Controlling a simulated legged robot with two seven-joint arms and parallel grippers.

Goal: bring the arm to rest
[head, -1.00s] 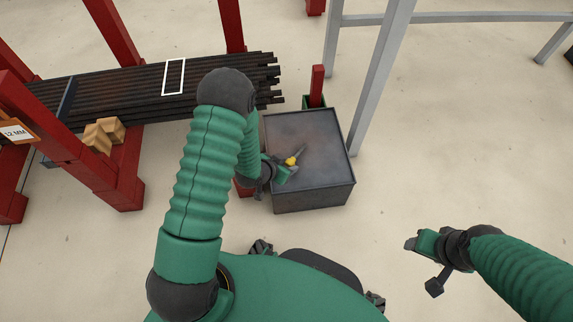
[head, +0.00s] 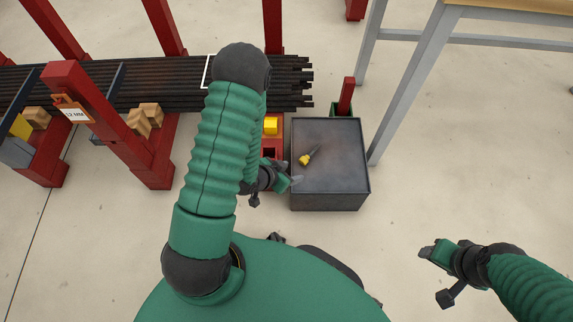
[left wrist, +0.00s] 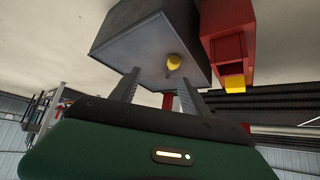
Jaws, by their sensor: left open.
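My left gripper (head: 292,181) is open and empty at the left edge of the dark grey metal box (head: 330,185) in the head view. A small yellow-handled tool (head: 305,160) with a thin dark shaft lies on the box's top, apart from the fingers. In the left wrist view, my spread left fingers (left wrist: 157,90) show in front of the grey box (left wrist: 140,40), with the yellow handle (left wrist: 174,62) beyond them. My right gripper (head: 428,251) is over bare floor at the lower right; its jaw gap is unclear.
A red box (head: 268,148) with a yellow block (head: 270,126) stands left of the grey box. A rack with red posts (head: 150,165) holds dark bars (head: 150,87). A grey-legged table (head: 405,80) is at upper right. The floor at right is clear.

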